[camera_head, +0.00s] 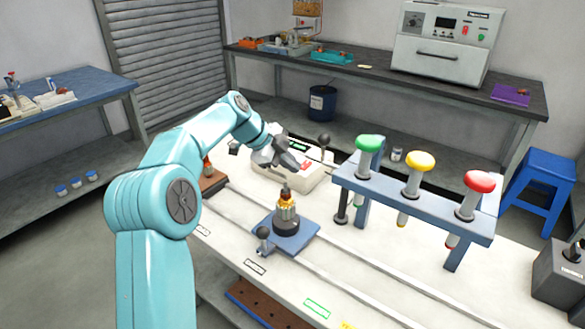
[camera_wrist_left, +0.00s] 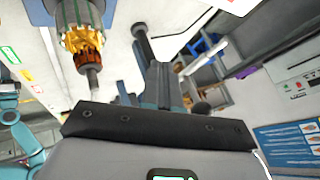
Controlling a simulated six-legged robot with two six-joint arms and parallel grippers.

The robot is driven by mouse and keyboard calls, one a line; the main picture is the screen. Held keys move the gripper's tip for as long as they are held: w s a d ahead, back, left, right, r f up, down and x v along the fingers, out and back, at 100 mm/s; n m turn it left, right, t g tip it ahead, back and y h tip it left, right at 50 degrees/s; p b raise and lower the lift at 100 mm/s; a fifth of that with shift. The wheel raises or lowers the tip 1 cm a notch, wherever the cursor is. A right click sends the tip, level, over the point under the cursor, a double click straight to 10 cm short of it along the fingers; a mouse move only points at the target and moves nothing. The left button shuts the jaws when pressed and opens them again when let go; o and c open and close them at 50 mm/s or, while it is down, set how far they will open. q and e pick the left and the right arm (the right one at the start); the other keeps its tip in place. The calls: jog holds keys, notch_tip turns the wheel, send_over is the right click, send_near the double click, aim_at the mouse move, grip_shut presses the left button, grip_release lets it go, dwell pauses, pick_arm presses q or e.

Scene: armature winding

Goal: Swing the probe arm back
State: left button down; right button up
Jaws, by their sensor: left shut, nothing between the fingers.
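A white tester box (camera_head: 285,181) with a small green display stands on the bench. A dark lever with a round knob (camera_head: 323,141) rises at its back right; I cannot tell for certain if this is the probe arm. My left gripper (camera_head: 301,165) is shut and empty, above the tester box and left of the knob. An armature with copper windings (camera_head: 288,213) stands upright on a blue base plate (camera_head: 300,241) in front of the box; it also shows in the left wrist view (camera_wrist_left: 82,40). My right gripper is not in view.
A blue rack (camera_head: 400,199) with green, yellow and red-capped plugs stands right of the armature. A knobbed lever (camera_head: 263,236) sits at the base plate's left. Rails run along the bench. Bare bench top (camera_head: 345,262) lies in front of the rack.

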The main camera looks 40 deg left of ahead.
pick_arm(q)
jog(key=v, duration=0.7)
jog(key=shift+a+r+p, duration=0.25)
jog(key=shift+r+p, duration=0.1)
jog(key=shift+w, duration=0.15)
